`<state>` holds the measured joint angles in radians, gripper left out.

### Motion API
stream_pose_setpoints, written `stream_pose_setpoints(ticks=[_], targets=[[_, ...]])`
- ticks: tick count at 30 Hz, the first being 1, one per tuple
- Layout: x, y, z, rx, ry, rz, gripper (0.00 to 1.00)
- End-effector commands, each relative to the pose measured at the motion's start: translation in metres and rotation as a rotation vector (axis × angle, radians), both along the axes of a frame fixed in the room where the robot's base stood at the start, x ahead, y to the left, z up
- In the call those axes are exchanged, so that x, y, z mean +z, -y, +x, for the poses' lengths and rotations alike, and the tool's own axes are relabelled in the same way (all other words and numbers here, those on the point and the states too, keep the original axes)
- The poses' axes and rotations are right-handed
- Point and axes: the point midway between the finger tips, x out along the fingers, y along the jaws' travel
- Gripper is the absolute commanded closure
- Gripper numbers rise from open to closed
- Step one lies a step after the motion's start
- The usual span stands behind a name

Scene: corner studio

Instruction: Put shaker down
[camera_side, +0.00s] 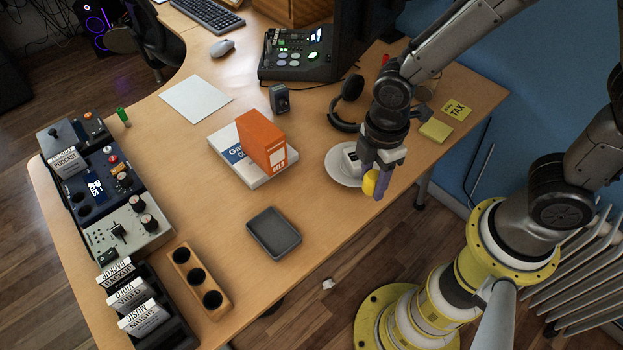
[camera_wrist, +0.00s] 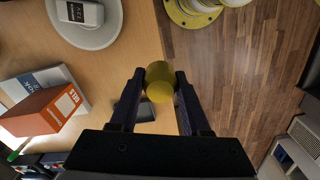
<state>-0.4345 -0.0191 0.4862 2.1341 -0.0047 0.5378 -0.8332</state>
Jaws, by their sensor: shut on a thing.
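The shaker, a yellow cylinder (camera_side: 370,182), is held by my gripper (camera_side: 377,184) near the table's right edge, beside the white plate. In the wrist view the shaker (camera_wrist: 160,88) sits between the two dark fingers of my gripper (camera_wrist: 160,76), which is shut on it. There it overlaps the table edge, with wood floor to its right. I cannot tell its exact height above the table.
A white plate (camera_side: 338,174) bears a small white item (camera_side: 350,160). A dark tray (camera_side: 264,236), an orange box (camera_side: 259,149) on a book (camera_side: 226,157), headphones (camera_side: 341,120) and a holed wooden block (camera_side: 184,262) are around. The tabletop (camera_side: 310,212) before the plate is clear.

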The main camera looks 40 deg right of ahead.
Motion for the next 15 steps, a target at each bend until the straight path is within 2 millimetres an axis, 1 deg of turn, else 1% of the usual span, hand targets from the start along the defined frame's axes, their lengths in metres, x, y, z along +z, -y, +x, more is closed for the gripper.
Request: stream_pose_setpoints(ticks=[7,11,14,15], targets=[[0.003,0.001,-0.002,-0.047,-0.015,-0.008,1.00],[0.017,-0.011,0.022,-0.111,-0.001,0.000,1.00],[0.027,-0.030,0.049,-0.155,0.007,0.005,1.00],[0.030,-0.040,0.062,-0.172,0.009,0.006,1.00]])
